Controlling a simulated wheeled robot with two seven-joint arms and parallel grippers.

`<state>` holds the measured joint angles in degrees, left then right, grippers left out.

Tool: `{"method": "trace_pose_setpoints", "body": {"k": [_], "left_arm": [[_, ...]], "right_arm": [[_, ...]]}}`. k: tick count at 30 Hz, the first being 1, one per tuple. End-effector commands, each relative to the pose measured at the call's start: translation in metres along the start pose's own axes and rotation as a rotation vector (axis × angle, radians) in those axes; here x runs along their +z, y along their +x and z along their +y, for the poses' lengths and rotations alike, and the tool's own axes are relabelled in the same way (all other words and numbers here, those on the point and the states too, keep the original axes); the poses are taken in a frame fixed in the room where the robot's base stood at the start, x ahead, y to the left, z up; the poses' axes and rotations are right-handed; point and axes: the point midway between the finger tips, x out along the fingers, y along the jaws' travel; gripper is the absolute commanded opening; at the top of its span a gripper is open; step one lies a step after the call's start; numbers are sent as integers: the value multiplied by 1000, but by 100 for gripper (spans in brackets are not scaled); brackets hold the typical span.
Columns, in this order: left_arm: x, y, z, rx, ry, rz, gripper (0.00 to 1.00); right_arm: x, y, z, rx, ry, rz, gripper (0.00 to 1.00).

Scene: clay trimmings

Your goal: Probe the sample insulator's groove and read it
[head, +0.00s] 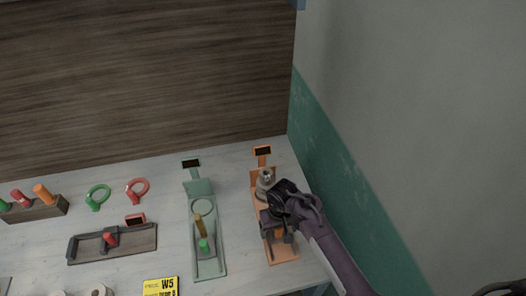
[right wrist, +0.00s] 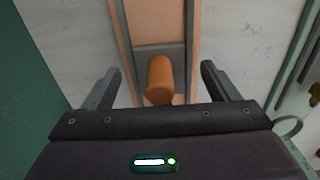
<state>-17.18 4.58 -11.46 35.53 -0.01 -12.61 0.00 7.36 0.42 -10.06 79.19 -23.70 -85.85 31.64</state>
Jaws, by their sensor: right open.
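An orange station (head: 284,252) stands at the right end of the table, with a small dark display (head: 262,150) at its back. A pale grey insulator (head: 265,177) sits on the station, partly hidden by my right gripper. My right gripper (head: 276,228) is over the front part of the station. In the right wrist view, the open right gripper (right wrist: 159,88) has an orange cylindrical handle (right wrist: 160,80) between its fingers, with a gap on each side. The handle's far end is hidden.
A green station (head: 210,266) with a green-and-tan probe (head: 203,238) stands to the left. A wall rises close on the right.

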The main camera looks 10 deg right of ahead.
Motion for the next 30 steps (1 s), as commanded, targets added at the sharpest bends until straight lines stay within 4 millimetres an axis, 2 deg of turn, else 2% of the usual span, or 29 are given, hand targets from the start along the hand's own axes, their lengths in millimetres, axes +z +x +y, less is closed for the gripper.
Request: {"method": "trace_pose_setpoints", "body": {"k": [1, 2, 11, 24, 30], "left_arm": [[0, 1, 0, 0, 0, 0, 36], [0, 1, 0, 0, 0, 0, 36], [0, 1, 0, 0, 0, 0, 36], [0, 0, 0, 0, 0, 0, 36], [0, 0, 0, 0, 0, 0, 36]], "right_arm": [[6, 6, 0, 2, -2, -15, 88], [6, 6, 0, 2, -2, -15, 91], [5, 4, 0, 1, -2, -15, 91], [1, -51, -1, -2, 0, -3, 91], [1, -67, 0, 0, 0, -5, 91]]}}
